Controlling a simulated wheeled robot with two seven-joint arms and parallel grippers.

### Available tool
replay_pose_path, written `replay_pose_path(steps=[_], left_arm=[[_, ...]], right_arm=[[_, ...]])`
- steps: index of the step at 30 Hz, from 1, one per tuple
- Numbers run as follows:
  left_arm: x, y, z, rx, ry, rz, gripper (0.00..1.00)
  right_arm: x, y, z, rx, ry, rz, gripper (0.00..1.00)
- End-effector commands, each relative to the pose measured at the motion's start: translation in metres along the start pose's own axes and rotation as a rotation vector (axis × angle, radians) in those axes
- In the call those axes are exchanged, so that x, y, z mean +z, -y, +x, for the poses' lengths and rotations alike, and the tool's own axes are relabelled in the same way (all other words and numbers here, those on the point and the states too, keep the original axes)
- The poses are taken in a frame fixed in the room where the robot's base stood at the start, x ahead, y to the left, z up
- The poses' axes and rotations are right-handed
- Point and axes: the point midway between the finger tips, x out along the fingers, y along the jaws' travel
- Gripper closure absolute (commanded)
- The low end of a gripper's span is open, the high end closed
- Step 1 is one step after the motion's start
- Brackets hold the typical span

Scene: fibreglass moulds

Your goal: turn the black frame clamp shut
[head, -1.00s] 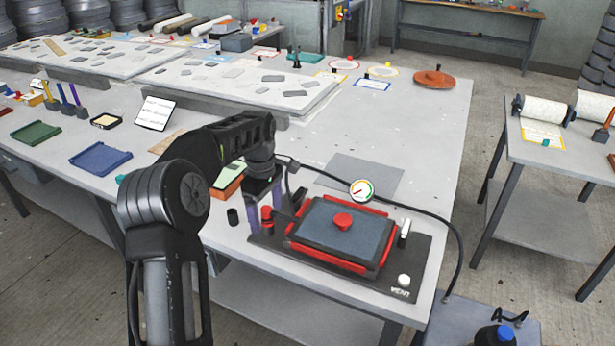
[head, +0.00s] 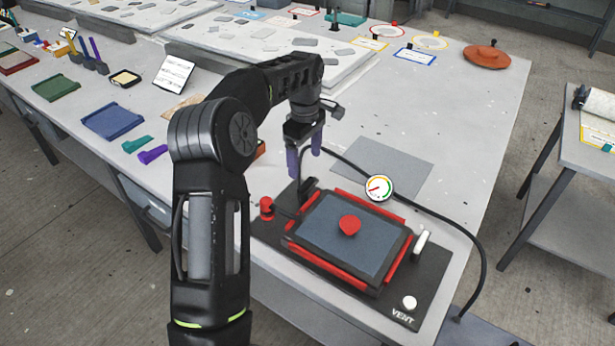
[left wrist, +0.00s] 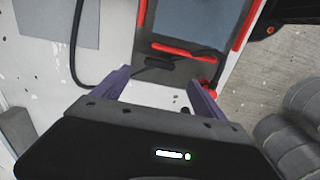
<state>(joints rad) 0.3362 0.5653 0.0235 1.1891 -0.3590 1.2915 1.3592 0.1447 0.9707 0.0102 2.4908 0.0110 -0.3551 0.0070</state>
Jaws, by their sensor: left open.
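The black frame clamp (head: 307,190) is a small dark lever at the back-left side of the red-edged frame (head: 345,235), on a dark base plate. It also shows in the left wrist view (left wrist: 155,63), just beyond my fingertips beside the red edge. My left gripper (head: 305,165) points down above the plate's back-left corner, near the clamp. Its purple fingers are apart and empty, and they also show in the left wrist view (left wrist: 158,82). I cannot tell the clamp's exact angle. My right gripper is not in view.
A red knob (head: 266,206) stands left of the frame. A gauge (head: 379,187) with a black hose is behind it. A white handle (head: 422,243) and a white vent button (head: 410,302) are at the right. A grey sheet (head: 376,166) lies flat behind.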

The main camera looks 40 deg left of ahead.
Motion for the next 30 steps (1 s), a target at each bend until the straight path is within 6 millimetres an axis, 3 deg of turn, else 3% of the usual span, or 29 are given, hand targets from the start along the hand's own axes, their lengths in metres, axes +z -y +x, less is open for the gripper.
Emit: replay_pose_path(steps=[7,19,30], left_arm=[[0.000,0.001,0.014,-0.003,0.000,0.000,0.18],[0.000,0.001,0.070,-0.002,0.001,0.000,0.18],[0.000,0.000,0.078,0.000,0.001,0.000,0.18]], right_arm=[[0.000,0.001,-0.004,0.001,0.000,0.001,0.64],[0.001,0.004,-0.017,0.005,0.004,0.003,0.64],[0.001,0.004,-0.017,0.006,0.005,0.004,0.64]])
